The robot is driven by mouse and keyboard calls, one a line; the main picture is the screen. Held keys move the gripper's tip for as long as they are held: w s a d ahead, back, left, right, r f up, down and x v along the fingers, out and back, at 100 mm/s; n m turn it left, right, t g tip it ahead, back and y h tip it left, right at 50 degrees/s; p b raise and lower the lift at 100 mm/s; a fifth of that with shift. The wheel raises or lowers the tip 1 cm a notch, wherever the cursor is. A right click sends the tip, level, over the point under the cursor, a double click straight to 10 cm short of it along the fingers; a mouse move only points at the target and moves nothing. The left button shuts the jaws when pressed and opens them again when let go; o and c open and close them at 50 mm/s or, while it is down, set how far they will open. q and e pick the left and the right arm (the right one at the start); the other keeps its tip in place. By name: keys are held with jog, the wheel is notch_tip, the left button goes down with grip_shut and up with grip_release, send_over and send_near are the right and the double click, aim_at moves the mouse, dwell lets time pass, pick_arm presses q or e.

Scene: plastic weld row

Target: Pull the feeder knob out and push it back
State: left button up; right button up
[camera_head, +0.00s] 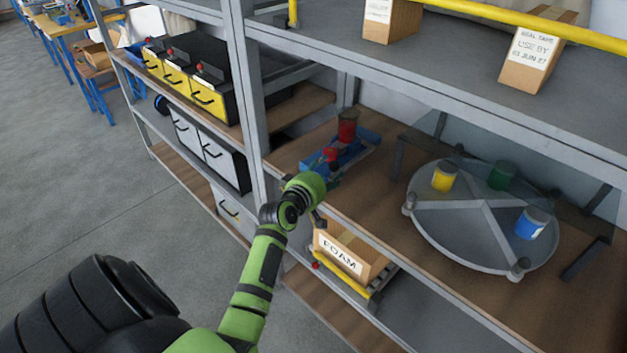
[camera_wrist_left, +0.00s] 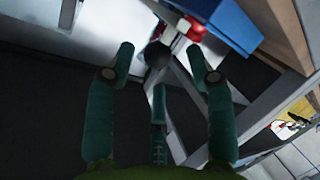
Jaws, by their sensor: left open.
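The feeder, a blue base (camera_head: 355,146) with a red cylinder (camera_head: 347,130) and a smaller red part, sits on the wooden shelf in the head view. In the left wrist view its blue body (camera_wrist_left: 228,22) and red parts show at the top. A dark round knob (camera_wrist_left: 157,54) shows there, between the fingertips in the picture. My left gripper (camera_wrist_left: 160,62) is open, with a finger on each side of the knob's outline. I cannot tell how far off it is. In the head view the gripper is at the feeder's front, partly hidden by my wrist. My right gripper is out of view.
A grey divided turntable (camera_head: 462,252) with yellow, green and blue tubs stands right of the feeder. A FOAM box (camera_head: 345,250) is on the level below. A grey post (camera_head: 243,90) stands to the left, with drawer units beyond. Taped boxes stand on the upper shelf.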

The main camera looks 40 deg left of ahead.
pick_arm(q)
jog(key=v, duration=0.8)
jog(key=shift+s, duration=0.1)
